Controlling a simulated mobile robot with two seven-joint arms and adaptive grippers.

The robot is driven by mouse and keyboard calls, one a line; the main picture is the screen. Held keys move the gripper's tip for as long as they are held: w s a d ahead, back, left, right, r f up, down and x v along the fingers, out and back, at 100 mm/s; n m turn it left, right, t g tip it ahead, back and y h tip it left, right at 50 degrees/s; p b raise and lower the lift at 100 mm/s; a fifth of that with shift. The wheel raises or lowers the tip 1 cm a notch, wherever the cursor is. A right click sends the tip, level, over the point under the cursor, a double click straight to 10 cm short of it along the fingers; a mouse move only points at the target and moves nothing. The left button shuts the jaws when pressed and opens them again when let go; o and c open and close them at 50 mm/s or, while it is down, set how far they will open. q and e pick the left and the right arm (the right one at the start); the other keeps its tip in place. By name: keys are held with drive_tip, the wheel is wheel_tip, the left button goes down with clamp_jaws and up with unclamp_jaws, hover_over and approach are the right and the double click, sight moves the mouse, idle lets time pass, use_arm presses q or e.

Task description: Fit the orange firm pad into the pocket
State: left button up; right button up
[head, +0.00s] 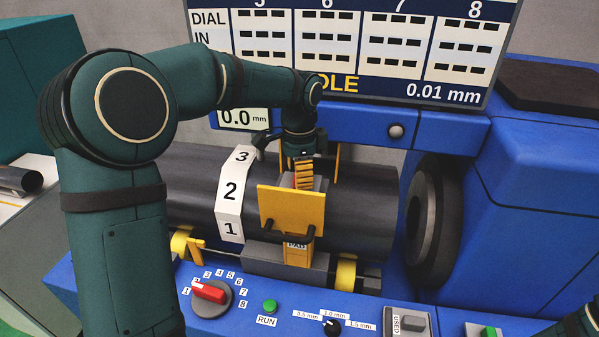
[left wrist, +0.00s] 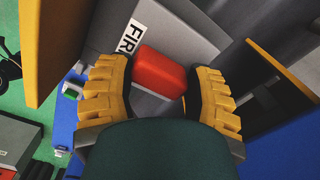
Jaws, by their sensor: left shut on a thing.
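The orange-red pad (left wrist: 160,72) is a rounded block between the yellow ribbed fingers of my left gripper (left wrist: 160,95) in the left wrist view. The gripper is shut on it. In the head view my left gripper (head: 303,172) points down over a grey holder with a yellow plate (head: 291,210) in front, by the dark cylinder. A grey surface with a label reading "FIR" (left wrist: 131,36) lies just beyond the pad. The fingers hide most of the pad in the head view. I cannot see the pocket's opening or tell whether the pad touches it.
A large dark cylinder (head: 362,216) lies across the blue machine, with a white numbered strip (head: 231,193) over it. A dark round flange (head: 432,220) stands to the right. A control panel with a red selector (head: 208,291) and green button (head: 270,306) is in front.

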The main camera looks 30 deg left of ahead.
use_arm(q)
drive_tip(key=shift+f, duration=0.1)
drive_tip(key=o, duration=1.4)
drive_tip(key=shift+c, duration=0.2)
drive_tip(key=shift+r+p, duration=2.05)
drive_tip(key=shift+r, duration=0.25)
drive_tip(key=shift+r+p, duration=0.35)
drive_tip(key=shift+r, duration=0.85)
